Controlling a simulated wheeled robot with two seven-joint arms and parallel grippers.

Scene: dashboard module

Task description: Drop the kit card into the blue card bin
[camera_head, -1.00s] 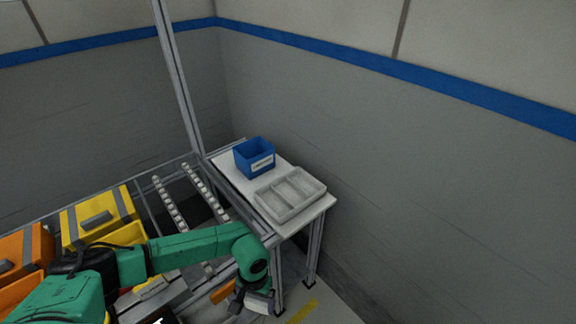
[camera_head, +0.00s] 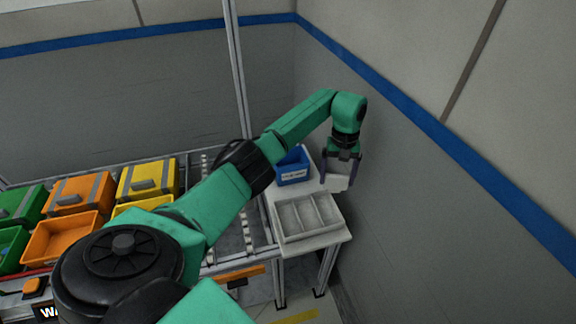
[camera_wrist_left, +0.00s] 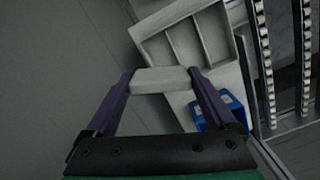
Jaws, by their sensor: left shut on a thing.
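My left gripper (camera_head: 341,178) is shut on the kit card (camera_head: 337,183), a pale, flat piece, and holds it above the table to the right of the blue card bin. The card also shows between the two purple fingers in the left wrist view (camera_wrist_left: 160,80). The blue card bin (camera_head: 293,170) stands on the white side table (camera_head: 315,240), with a white label on its front; my arm hides part of its left side. In the left wrist view the bin (camera_wrist_left: 217,112) lies to the right of the card, partly behind a finger. My right gripper is not in view.
A pale grey compartment tray (camera_head: 307,217) sits on the table in front of the bin. A grey wall (camera_head: 420,230) is close on the right. A metal post (camera_head: 236,80) and roller rails stand left of the table. Green, orange (camera_head: 62,240) and yellow bins are at the left.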

